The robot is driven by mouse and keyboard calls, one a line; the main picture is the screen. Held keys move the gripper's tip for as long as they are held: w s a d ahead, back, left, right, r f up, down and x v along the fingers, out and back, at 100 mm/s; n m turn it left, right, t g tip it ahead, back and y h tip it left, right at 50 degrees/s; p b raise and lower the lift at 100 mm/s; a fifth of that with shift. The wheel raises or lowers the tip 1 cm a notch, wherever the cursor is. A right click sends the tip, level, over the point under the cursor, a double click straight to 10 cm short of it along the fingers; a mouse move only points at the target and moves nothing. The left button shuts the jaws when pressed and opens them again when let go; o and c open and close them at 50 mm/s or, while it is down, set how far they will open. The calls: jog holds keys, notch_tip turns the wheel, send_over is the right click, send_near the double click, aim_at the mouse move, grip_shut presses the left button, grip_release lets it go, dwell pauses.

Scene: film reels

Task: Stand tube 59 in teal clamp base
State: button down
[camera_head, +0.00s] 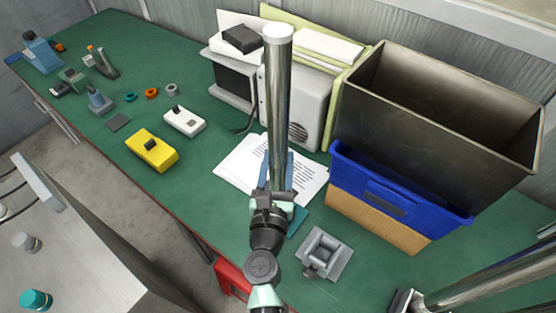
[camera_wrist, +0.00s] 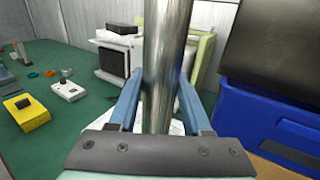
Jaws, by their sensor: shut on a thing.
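A tall shiny metal tube (camera_head: 280,110) with a white top stands upright in my gripper (camera_head: 277,172). No number is readable on it. In the wrist view the tube (camera_wrist: 165,60) runs between the two blue fingers of my gripper (camera_wrist: 160,100), which is shut on it. A dark teal piece (camera_head: 297,222), perhaps the teal clamp base, shows only partly behind my gripper. The tube's lower end is hidden by my gripper and wrist, so I cannot tell whether it touches that piece.
A grey clamp base (camera_head: 325,254) stands empty to the right. A blue bin (camera_head: 400,200) and a large metal box (camera_head: 425,120) are behind it. Another metal tube (camera_head: 490,280) lies slanted at lower right. Papers (camera_head: 240,165) lie behind my gripper. Small tools sit at left.

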jog(key=shift+f+b, duration=0.45)
jog(key=shift+b, duration=0.15)
jog(key=c, duration=0.6)
grip_release()
jog(key=shift+f, duration=0.15)
jog(key=shift+s+a+b, duration=0.2)
jog(key=shift+s+b, duration=0.05)
jog(key=shift+s, duration=1.6)
jog(key=shift+s+a+b, duration=0.25)
jog(key=shift+s, duration=1.55)
jog(key=shift+s+a+b, duration=0.2)
jog(key=shift+s+b, duration=0.05)
jog(key=shift+s, duration=1.6)
